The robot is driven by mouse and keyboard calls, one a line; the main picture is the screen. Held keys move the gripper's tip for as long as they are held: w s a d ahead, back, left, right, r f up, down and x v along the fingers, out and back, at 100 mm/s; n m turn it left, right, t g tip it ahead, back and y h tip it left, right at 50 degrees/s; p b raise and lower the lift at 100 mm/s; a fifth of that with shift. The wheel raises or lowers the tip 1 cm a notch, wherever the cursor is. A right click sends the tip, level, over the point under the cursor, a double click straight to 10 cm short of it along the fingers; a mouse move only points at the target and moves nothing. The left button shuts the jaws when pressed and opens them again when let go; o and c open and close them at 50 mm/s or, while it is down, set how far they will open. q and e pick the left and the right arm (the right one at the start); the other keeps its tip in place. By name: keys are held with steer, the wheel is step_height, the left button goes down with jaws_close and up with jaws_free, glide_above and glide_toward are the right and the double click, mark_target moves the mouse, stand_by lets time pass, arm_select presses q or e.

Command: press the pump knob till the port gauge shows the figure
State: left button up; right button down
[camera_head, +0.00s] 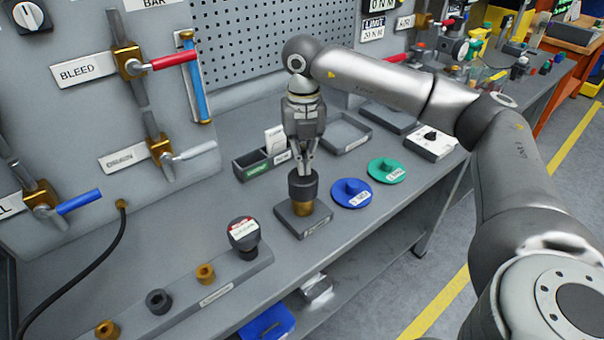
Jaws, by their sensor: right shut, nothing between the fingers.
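A dark round knob (302,186) on a brass stem stands upright on a small grey block on the bench; I take it for the pump knob. My right gripper (304,172) points straight down over it, shut and empty. Its fingertips are at the knob's top; I cannot tell whether they touch it. A dark gauge (243,234) with a red and white face sits on a port of the long grey bar (215,292), left of the knob. Its reading is too small to make out. My left gripper is not in view.
Blue (351,193) and green (386,170) discs lie right of the knob. A small divided bin (251,168) and a grey tray (346,134) stand behind it.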

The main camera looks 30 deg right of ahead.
mark_target(304, 184)
steer(key=shift+f, duration=0.2)
stand_by(0.3)
steer(key=shift+s+f+b, duration=0.1)
steer(key=shift+f+b, duration=2.4)
steer(key=shift+f, duration=0.95)
steer(key=shift+r+p, duration=2.55)
steer(key=shift+r, duration=1.1)
steer(key=shift+f, duration=0.1)
